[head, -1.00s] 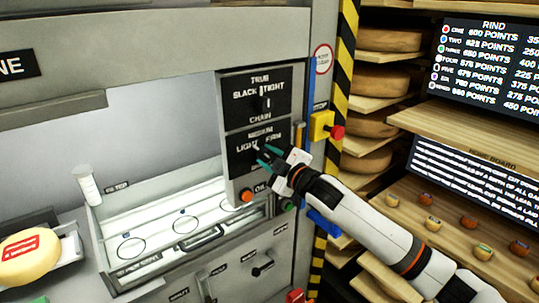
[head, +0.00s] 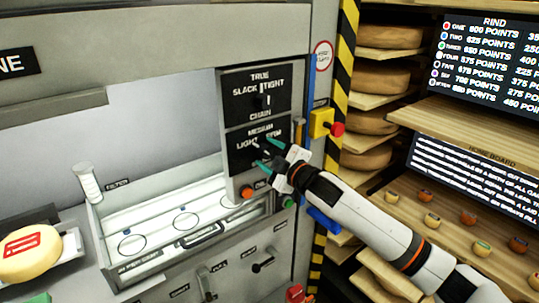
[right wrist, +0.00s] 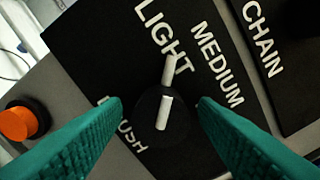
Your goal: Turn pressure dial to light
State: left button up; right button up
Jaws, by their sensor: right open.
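The black pressure panel (head: 236,166) is lettered LIGHT, MEDIUM and a partly covered third word. Its dial (right wrist: 161,122) is a dark round knob with a white bar. In the right wrist view, a white pointer (right wrist: 169,69) runs from the knob onto the word LIGHT. My right gripper (head: 266,152) is open in front of the panel. In the wrist view its green fingers (right wrist: 160,105) stand on either side of the knob, with visible gaps. I cannot tell how near they are in depth. My left gripper is not in view.
The chain dial panel (head: 257,92) is directly above. An orange button (head: 247,192) sits below, and it also shows in the wrist view (right wrist: 22,121). A yellow box with a red button (head: 322,125) is to the right, beside cheese shelves (head: 385,88). A lit tray (head: 160,225) lies lower left.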

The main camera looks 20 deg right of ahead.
jog(key=b+v, duration=0.3)
jog(key=v, duration=0.9)
jog(key=shift+b, duration=0.4)
